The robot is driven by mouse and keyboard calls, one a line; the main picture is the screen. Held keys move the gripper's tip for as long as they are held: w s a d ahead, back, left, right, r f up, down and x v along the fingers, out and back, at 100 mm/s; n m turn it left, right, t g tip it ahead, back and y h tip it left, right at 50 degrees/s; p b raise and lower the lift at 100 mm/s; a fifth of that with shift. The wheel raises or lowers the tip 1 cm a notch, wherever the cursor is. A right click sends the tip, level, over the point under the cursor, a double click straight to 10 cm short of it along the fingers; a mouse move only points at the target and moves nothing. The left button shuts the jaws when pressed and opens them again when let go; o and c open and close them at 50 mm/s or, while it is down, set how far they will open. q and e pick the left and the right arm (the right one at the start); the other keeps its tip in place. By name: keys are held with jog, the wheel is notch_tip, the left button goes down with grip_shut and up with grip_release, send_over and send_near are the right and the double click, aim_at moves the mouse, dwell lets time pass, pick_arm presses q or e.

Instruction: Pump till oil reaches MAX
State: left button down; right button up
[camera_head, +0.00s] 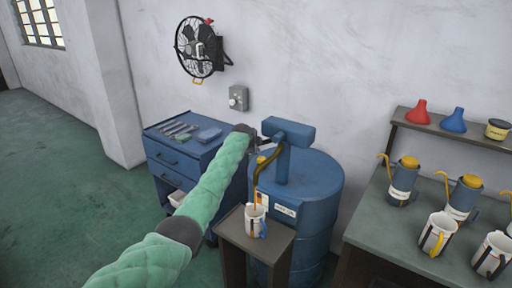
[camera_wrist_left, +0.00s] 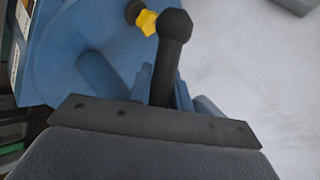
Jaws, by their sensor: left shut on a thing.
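A blue oil drum (camera_head: 318,215) stands by the wall with a blue hand pump (camera_head: 289,134) on top. A curved brown spout (camera_head: 265,165) runs down from the pump to a white measuring jug (camera_head: 255,222) on a small dark stand (camera_head: 232,230). My left gripper (camera_head: 262,141) is at the pump's left side, shut on the pump handle. In the left wrist view the black handle (camera_wrist_left: 171,58) with its round knob rises from behind the gripper's edge. The oil level in the jug is too small to read. My right gripper is out of view.
A blue tool cabinet (camera_head: 168,160) stands left of the drum. A workbench (camera_head: 400,232) at the right holds oil cans (camera_head: 402,182) and more jugs (camera_head: 438,234). A shelf (camera_head: 455,135) carries red and blue funnels. Open green floor lies at the left.

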pick_arm(q)
jog(key=shift+f, duration=0.1)
jog(key=c, duration=1.3)
grip_release()
jog(key=shift+s+a+r, duration=0.1)
jog(key=shift+r, duration=0.1)
jog(key=shift+s+a+r+b, duration=0.2)
jog(key=shift+s+r+b, duration=0.2)
jog(key=shift+s, duration=0.1)
jog(key=b+v, duration=0.2)
jog(key=v, duration=0.4)
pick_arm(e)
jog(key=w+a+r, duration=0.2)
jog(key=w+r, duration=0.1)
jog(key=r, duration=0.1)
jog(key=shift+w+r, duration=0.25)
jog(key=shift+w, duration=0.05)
pick_arm(q)
jog(key=shift+w, duration=0.1)
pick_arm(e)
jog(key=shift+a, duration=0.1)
